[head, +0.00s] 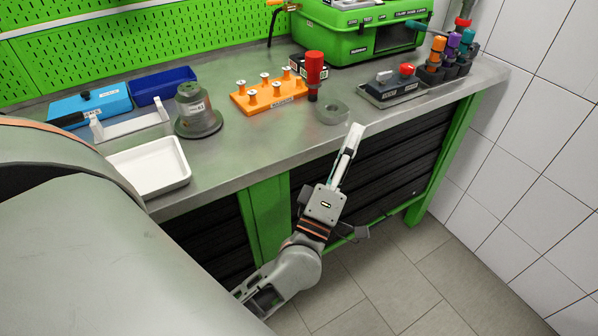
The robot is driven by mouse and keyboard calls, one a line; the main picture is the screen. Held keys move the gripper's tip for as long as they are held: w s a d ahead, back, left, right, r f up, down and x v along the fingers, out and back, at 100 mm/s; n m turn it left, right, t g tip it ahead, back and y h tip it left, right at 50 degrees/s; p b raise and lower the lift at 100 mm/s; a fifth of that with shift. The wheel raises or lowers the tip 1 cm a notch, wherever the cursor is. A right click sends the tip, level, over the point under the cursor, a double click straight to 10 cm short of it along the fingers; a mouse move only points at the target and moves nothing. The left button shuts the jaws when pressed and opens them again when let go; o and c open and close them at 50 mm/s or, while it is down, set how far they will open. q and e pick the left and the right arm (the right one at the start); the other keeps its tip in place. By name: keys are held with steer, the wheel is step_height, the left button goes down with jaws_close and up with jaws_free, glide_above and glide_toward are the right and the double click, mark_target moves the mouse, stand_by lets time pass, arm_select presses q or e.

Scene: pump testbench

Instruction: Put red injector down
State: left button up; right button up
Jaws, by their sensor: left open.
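The red injector (314,68) stands upright on the metal workbench (260,142), at the right end of an orange block. It has a red upper body and a dark lower part. My left gripper (355,132) is in front of the bench's front edge, below and to the right of the injector. Its fingers point up toward the bench and show nearly edge-on. It is open, holds nothing and is apart from the injector. My right gripper is out of view.
A grey ring (332,112) lies just in front of the injector. The orange block (268,95) holds several white-topped pegs. A switch box (392,90) and a rack of coloured injectors (447,68) stand right. A white tray (150,166) and grey pump part (197,110) stand left.

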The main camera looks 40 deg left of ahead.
arm_select(q)
steer(key=s+d+f+m+g+h, duration=0.2)
steer(key=s+f+m+h, duration=0.1)
steer(key=f+m, duration=0.3)
steer(key=s+d+f+m+g+h, duration=0.2)
steer(key=f+m+g, duration=0.15)
steer(key=f, duration=0.45)
steer(key=s+d+f+m+g+h, duration=0.2)
steer(key=s+f+m+h, duration=0.1)
steer(key=f+m, duration=0.35)
steer(key=s+a+f+m+g+y, duration=0.1)
steer(key=s+a+f+m+g, duration=0.15)
steer(key=s+f, duration=0.45)
steer(key=s+a+f+m+g+y, duration=0.1)
steer(key=s+f+m+g, duration=0.2)
steer(key=s+f, duration=0.35)
steer(key=r+p, duration=0.1)
steer(key=p, duration=0.2)
steer(key=w+d+r+p, duration=0.1)
steer(key=p, duration=0.2)
steer(key=shift+w+r+h, duration=0.1)
steer(key=shift+r+h, duration=0.2)
steer(key=shift+h, duration=0.1)
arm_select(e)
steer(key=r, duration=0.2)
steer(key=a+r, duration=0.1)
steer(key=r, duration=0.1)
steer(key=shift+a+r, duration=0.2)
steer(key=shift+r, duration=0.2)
